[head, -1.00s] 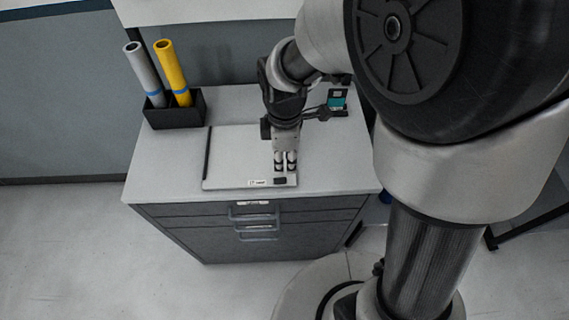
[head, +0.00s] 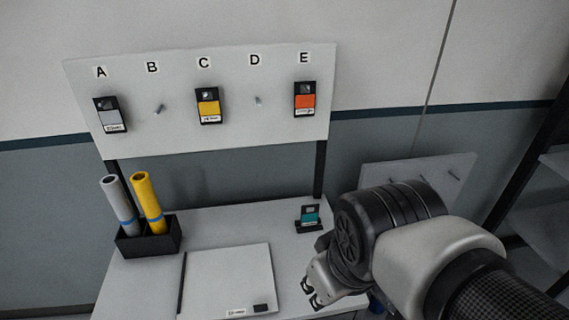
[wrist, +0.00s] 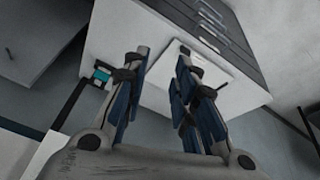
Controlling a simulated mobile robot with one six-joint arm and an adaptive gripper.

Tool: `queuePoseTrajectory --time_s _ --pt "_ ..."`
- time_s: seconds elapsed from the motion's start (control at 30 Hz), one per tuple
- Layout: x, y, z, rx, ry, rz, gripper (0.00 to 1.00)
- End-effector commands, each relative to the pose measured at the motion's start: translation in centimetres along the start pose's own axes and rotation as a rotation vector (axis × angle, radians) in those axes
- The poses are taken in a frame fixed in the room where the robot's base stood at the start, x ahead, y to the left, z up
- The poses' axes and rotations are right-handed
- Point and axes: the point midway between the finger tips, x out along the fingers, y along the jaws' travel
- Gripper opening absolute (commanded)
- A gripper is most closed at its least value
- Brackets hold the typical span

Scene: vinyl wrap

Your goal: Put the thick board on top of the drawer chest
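A flat pale board (head: 235,278) with a dark strip along its left edge lies on the top of the drawer chest (head: 205,214). A label and a small black patch mark its front right corner. My gripper (head: 309,290) is to the right of the board in the head view, apart from it. In the wrist view the two fingers of my gripper (wrist: 162,52) are spread, with nothing between them. Behind them show the chest's drawer fronts with handles (wrist: 210,22) and part of the board (wrist: 211,62). The chest's front is out of the head view.
A black holder (head: 148,239) with a grey roll (head: 117,203) and a yellow roll (head: 149,203) stands at the chest's left. A teal swatch (head: 310,216) stands at the back right. Behind is a panel (head: 180,85) with pegs and hanging swatches. A pegged board (head: 420,172) is at right.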

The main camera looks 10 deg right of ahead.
Motion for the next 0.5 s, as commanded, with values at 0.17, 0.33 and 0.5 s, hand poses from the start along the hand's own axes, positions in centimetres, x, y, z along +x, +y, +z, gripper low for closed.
queuePoseTrajectory --time_s 0.17,0.33,0.5 --pt "-1.6 0.4 2.5 0.236 0.061 0.025 0.26" --pt "-1.9 0.4 3.1 0.301 0.074 0.029 0.26" --pt "-1.9 0.4 3.1 0.300 0.073 0.028 0.26"
